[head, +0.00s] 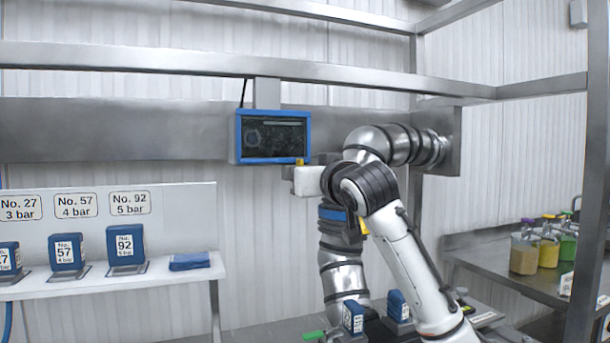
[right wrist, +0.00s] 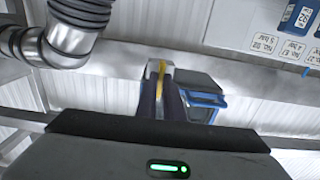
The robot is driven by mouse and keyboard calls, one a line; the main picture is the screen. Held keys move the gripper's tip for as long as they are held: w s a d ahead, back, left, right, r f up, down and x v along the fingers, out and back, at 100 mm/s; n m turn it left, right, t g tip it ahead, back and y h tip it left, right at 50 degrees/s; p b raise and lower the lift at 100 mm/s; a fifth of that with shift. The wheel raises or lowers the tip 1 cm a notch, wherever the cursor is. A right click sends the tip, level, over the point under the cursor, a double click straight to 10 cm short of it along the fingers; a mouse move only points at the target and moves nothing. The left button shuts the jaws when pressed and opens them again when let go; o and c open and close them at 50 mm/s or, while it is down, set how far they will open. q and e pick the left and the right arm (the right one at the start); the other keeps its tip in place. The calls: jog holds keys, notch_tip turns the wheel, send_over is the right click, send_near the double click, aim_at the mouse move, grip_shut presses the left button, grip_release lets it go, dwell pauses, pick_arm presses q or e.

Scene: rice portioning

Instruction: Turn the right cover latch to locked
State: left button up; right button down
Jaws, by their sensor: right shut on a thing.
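A small yellow latch (head: 299,162) shows in the head view at the lower right corner of the blue-framed screen. In the right wrist view the yellow latch (right wrist: 160,72) sits between the two dark fingers of my right gripper (right wrist: 160,98), which is shut on it. In the head view the pale body of my right gripper (head: 308,180) is just below the latch, and my white arm rises to it from the lower right. The fingertips and the latch's mount are mostly hidden there, so I cannot tell the latch's angle. My left gripper is not in view.
The blue-framed screen (head: 272,136) is close beside my right gripper. A silver jointed arm (head: 400,145) is mounted at the frame behind my arm. A white shelf (head: 190,273) with blue labelled blocks is left. A steel counter (head: 485,262) with colourful-lidded containers is right.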

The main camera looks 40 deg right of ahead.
dwell(0.4)
jog(key=c, duration=1.9)
grip_release()
jog(key=shift+o, duration=0.2)
jog(key=b+v, duration=0.2)
jog(key=v, duration=0.8)
jog(key=shift+s+b, duration=0.15)
jog(key=shift+b, duration=0.15)
jog(key=shift+d, duration=0.1)
